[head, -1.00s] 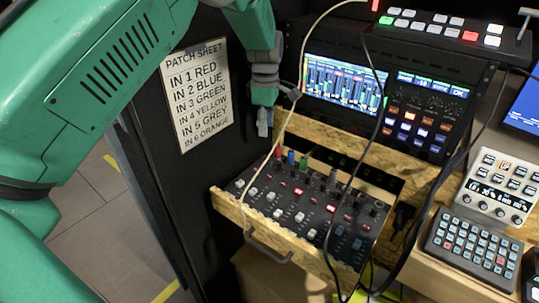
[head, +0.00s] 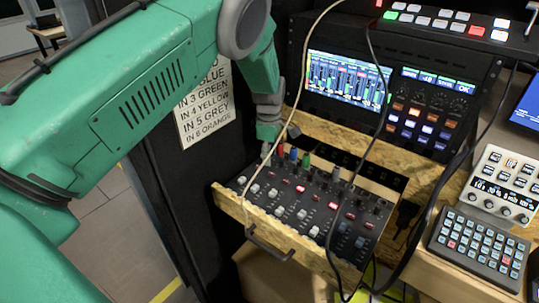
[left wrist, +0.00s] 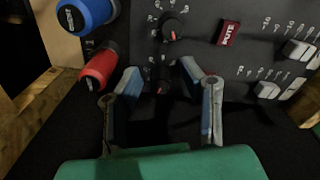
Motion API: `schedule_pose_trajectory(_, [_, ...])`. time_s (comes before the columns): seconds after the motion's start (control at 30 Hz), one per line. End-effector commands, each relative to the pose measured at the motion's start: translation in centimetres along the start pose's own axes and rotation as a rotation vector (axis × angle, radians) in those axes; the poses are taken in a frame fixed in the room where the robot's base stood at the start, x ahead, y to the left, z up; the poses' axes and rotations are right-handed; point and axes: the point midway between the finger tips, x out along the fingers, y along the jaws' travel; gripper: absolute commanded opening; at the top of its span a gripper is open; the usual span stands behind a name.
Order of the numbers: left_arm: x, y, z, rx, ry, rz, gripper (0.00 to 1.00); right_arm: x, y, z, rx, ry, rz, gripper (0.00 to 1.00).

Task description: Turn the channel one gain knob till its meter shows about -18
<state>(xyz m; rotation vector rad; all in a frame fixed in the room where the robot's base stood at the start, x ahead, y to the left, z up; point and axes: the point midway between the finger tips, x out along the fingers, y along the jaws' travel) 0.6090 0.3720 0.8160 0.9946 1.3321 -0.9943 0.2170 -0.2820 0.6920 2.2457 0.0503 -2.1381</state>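My left gripper (head: 266,150) is at the back left corner of the mixer (head: 305,212), beside the red plug (head: 279,152). In the left wrist view this gripper (left wrist: 160,72) is open, its two fingers on either side of a small dark knob (left wrist: 161,88) with a red mark. Contact cannot be told. The red plug (left wrist: 99,68) is just left of the fingers. Another dark knob (left wrist: 172,29) with a red pointer lies beyond. The meter screen (head: 346,80) shows several blue and white bars; its figures are too small to read. My right gripper is not in view.
The mixer sits in a wooden drawer (head: 238,208). A pale cable (head: 291,100) and dark cables hang across the front. A patch sheet (head: 206,110) is on the left panel. Blue (head: 293,154) and green plugs stand beside the red one. A keypad (head: 478,247) is at right.

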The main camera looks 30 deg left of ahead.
Motion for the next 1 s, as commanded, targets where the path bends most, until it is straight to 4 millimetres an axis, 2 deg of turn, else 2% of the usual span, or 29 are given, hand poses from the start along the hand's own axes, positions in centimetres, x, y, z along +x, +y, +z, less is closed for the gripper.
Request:
schedule_pose_trajectory(0.03, [0.0,0.0,0.0,0.0,0.0,0.0,0.21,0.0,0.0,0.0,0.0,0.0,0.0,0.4])
schedule_pose_trajectory(0.1, [0.0,0.0,0.0,0.0,0.0,-0.001,0.0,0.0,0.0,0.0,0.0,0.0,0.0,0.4])
schedule_pose_trajectory(0.57, [-0.1,0.1,-0.1,0.052,0.001,0.001,0.0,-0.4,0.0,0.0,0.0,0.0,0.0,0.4])
schedule_pose_trajectory(0.77, [-0.2,0.1,-0.1,0.174,0.001,0.002,0.0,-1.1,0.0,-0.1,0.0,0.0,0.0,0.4])
schedule_pose_trajectory(1.0, [-0.2,0.1,-0.2,0.392,0.001,0.001,0.0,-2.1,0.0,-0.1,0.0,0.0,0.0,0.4])
